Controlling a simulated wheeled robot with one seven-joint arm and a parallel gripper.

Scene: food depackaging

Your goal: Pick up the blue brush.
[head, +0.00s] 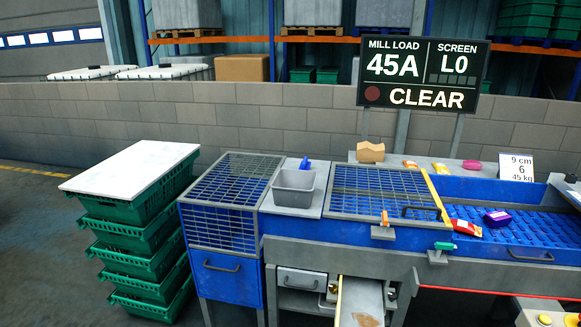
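A small blue object (304,163), which looks like the upper part of the blue brush, shows at the back edge of a grey bin (293,188). Its lower part is hidden by the bin, so I cannot tell whether it stands inside or behind it. The bin sits on a grey worktop between two mesh-covered blue sections. My gripper is not clearly visible in the head view. A black and white part at the right edge is cut off, and I cannot tell what it is.
Mesh guards (232,200) flank the bin, the right one (383,190) with a yellow edge. Stacked green crates (135,235) stand at left. Packets, including a purple one (497,218), lie on the blue bed. A block wall stands behind.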

